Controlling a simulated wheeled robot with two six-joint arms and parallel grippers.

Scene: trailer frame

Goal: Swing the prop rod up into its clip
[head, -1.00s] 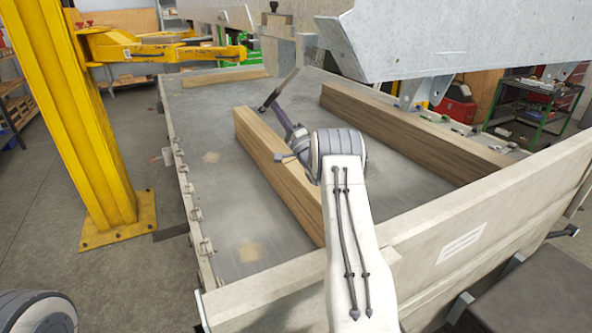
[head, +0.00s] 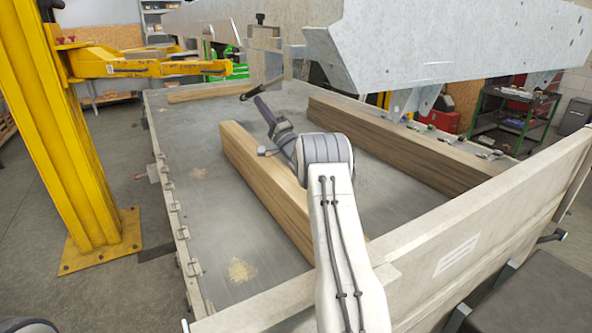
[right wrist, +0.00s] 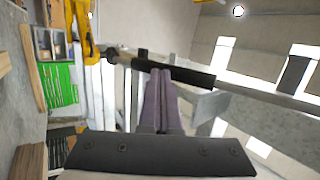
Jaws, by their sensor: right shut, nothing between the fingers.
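The prop rod shows in the head view as a short dark length (head: 263,87) just beyond my right gripper, sloping up to the right. In the right wrist view its black sleeve (right wrist: 185,76) crosses in front of the fingers, and a grey length runs on to the right edge. My right gripper (head: 260,103) is shut and empty, its purple fingertips (right wrist: 163,72) together at or against the sleeve; I cannot tell whether they touch. My left gripper is out of view. I cannot make out the clip with certainty.
A grey metal beam (head: 430,45) hangs over the right of the trailer bed (head: 205,130). A yellow lift post (head: 60,130) stands left. The trailer's front board (head: 430,235) is near.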

